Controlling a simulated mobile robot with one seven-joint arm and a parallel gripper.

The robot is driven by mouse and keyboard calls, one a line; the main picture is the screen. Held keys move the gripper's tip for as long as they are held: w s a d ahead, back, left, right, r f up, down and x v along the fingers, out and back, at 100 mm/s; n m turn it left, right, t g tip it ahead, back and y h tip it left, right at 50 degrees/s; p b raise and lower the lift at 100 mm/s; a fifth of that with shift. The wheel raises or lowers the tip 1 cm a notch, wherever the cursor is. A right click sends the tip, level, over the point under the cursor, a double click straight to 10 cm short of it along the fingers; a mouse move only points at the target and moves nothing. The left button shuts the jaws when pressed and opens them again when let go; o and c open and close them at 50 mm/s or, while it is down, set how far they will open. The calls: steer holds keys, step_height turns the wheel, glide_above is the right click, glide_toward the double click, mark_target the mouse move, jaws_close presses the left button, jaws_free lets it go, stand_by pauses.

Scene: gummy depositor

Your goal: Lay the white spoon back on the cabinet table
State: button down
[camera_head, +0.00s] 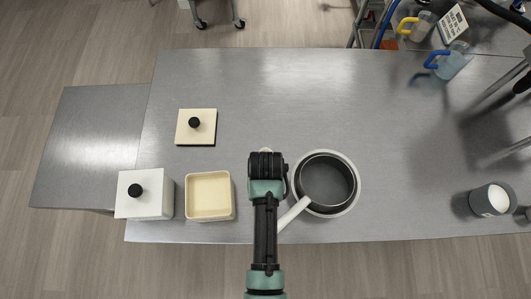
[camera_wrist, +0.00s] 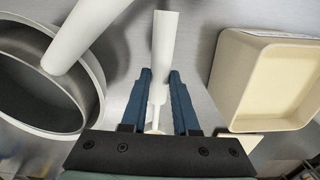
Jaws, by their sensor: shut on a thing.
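The white spoon (camera_wrist: 164,38) runs between the blue fingers of my gripper (camera_wrist: 160,76) in the wrist view. My gripper is shut on it, with the broader white end beyond the fingertips. In the head view my gripper (camera_head: 267,165) points down over the cabinet table (camera_head: 330,90), between the pot and the cream bin. There my arm hides most of the spoon; only a small pale tip shows just above the gripper. I cannot tell whether the spoon touches the steel top or hangs slightly above it.
A dark pot (camera_head: 325,184) with a white handle (camera_head: 294,213) stands close right of my gripper. An open cream bin (camera_head: 209,194) stands to the left, beside a lidded white box (camera_head: 148,196). A cream lid (camera_head: 196,137) lies behind them. The table's back middle is clear.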

steer(key=shift+f, duration=2.4)
steer(key=shift+f, duration=0.15)
steer(key=c, duration=0.7)
jaws_free()
steer(key=shift+o, duration=0.2)
